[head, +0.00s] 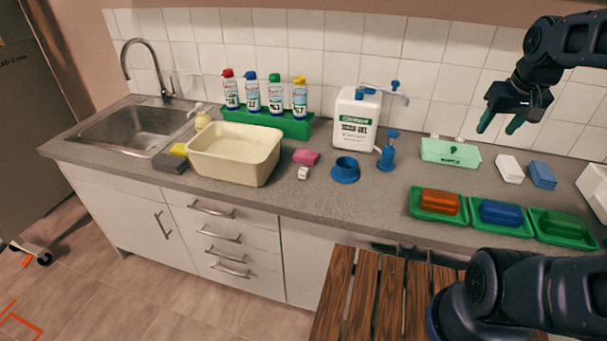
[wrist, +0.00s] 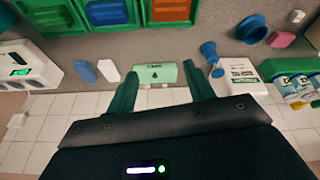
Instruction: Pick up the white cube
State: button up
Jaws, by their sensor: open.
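The small white cube (head: 303,173) lies on the grey counter, in front of a pink sponge-like block and between the cream basin and a blue cup-shaped piece. It also shows small near the top right of the wrist view (wrist: 297,16). My gripper (head: 499,125) is raised over the back right of the counter, well to the right of the cube. Its green fingers are apart in the wrist view (wrist: 160,74), with nothing between them.
The cream basin (head: 234,155), pink block (head: 306,156), blue cup-shaped piece (head: 345,170) and white canister (head: 355,122) stand around the cube. Green trays (head: 437,213) line the right front. A mint box (head: 450,152) is below my gripper. Counter in front of the cube is clear.

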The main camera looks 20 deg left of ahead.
jog(key=w+a+n+g, duration=0.1)
jog(key=w+a+n, duration=0.3)
jog(key=w+a, duration=0.5)
jog(key=n+g+h, duration=0.2)
jog(key=n+g, duration=0.1)
jog(key=n, duration=0.8)
send_over(303, 170)
jog(key=a, duration=0.1)
notch_tip(303, 170, down, 24)
jog(key=shift+s+r, duration=0.15)
jog(key=shift+r, duration=0.1)
jog(key=shift+d+f, duration=0.15)
jog(key=shift+f, duration=0.8)
jog(key=shift+d+f, duration=0.2)
jog(key=shift+f, duration=0.8)
jog(key=shift+d+f, duration=0.15)
jog(key=shift+f, duration=0.8)
jog(key=c, duration=1)
